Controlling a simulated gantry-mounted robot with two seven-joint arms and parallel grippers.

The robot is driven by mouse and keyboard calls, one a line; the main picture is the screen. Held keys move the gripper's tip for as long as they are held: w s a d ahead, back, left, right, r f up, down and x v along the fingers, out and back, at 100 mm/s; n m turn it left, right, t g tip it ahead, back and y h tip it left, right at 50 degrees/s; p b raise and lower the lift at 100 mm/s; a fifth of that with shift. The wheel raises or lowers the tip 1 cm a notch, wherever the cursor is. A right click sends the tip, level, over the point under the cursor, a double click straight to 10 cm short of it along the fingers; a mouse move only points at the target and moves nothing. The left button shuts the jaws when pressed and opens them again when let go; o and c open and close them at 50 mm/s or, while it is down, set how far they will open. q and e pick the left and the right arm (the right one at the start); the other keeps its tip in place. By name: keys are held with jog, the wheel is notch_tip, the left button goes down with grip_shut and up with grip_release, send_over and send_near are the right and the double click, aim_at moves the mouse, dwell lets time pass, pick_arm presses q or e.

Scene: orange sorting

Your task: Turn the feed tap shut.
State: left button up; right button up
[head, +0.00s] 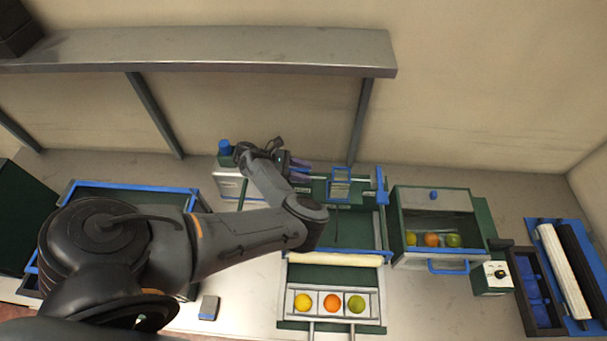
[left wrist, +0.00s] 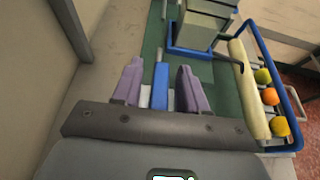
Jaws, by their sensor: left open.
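My left gripper (head: 304,170) reaches over to the back of the green-based feeder (head: 335,222). In the left wrist view my left gripper (left wrist: 158,72) is open, with its two purple fingers apart. A blue bar (left wrist: 160,84), which looks like the feed tap's handle, lies between the fingers, with a gap visible on each side. It points much the same way as the fingers. In the head view the bar is hard to make out behind my gripper and wrist. My right gripper is not in view.
A tray (head: 290,303) in front holds a yellow, an orange and a green fruit. A drawer unit (head: 434,198) with fruit stands right of the feeder. A white box with a blue knob (head: 225,147) is close left of my wrist. A shelf (head: 220,50) overhangs behind.

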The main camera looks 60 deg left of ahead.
pick_arm(q)
jog(key=shift+w, duration=0.1)
grip_shut()
dwell(0.3)
